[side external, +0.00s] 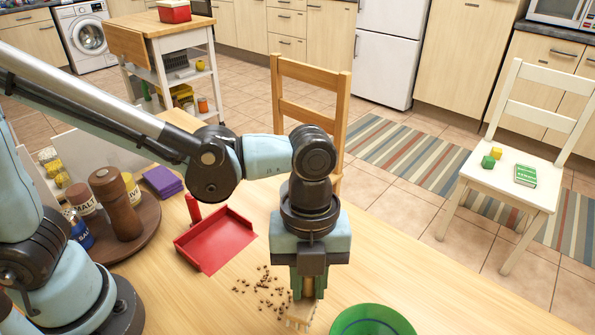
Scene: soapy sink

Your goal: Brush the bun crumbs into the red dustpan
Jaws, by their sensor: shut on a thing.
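The red dustpan (216,240) lies on the wooden table, left of my gripper, with its handle (193,208) toward the back left. Many small brown crumbs (265,290) are scattered on the bare wood between the dustpan and my gripper, in front of the pan's lower right side. My gripper (309,284) points down and is shut on a brush (300,314) with a wooden body and pale bristles. The bristles are low at the table, just right of the crumbs. I cannot tell whether they touch the wood. The gripper hides the brush's upper part.
On the left, a round wooden tray (150,222) holds a pepper mill (117,204) and jars. Purple napkins (162,181) lie behind it. A wooden chair (341,105) stands behind the table.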

